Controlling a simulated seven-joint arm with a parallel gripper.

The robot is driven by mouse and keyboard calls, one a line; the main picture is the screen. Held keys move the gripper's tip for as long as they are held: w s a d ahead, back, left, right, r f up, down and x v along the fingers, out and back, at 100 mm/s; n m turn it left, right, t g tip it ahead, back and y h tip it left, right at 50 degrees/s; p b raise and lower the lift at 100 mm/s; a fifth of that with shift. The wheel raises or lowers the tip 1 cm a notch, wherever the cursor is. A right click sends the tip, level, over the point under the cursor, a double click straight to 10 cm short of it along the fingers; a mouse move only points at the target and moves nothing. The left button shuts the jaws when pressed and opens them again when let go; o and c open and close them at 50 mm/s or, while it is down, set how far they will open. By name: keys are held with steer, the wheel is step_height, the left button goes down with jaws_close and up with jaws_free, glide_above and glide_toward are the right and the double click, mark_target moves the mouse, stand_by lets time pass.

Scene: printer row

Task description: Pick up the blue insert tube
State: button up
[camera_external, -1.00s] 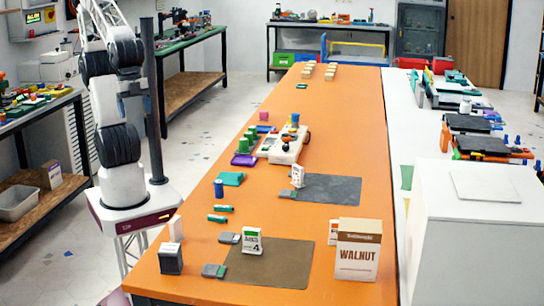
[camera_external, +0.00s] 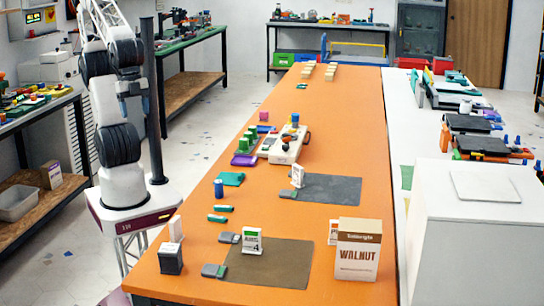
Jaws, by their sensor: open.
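A blue upright cylinder (camera_external: 218,188) stands on the left part of the orange table, near its left edge. A second, smaller blue cylinder (camera_external: 295,118) shows on top of the white and grey device further back. I cannot tell from this view which of the two is the insert tube. Neither is touched by my arm.
Two teal tubes (camera_external: 222,208) lie in front of the upright blue cylinder, with a teal block (camera_external: 231,179) behind it. The white device (camera_external: 287,148) stands mid-table beside green cylinders (camera_external: 244,144). A walnut box (camera_external: 358,249) and dark mats (camera_external: 320,188) occupy the front and right.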

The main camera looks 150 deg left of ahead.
stand_by(0.3)
steer(key=w+a+f+m+g+y, duration=0.2)
steer(key=a+f+m+y, duration=0.8)
steer(key=a+f, duration=0.5)
steer(key=w+a+f+m+t+y, duration=0.2)
steer(key=a+f+m+t, duration=0.1)
steer(key=a+f+m, duration=0.3)
steer(key=m+t, duration=0.3)
steer(key=m, duration=0.5)
glide_toward(224, 197)
steer(key=a+r, duration=0.1)
steer(key=w+a+r, duration=0.1)
steer(key=r, duration=0.1)
steer(key=shift+r, duration=0.15)
steer(key=shift+x, duration=1.3)
steer(key=shift+x, duration=2.6)
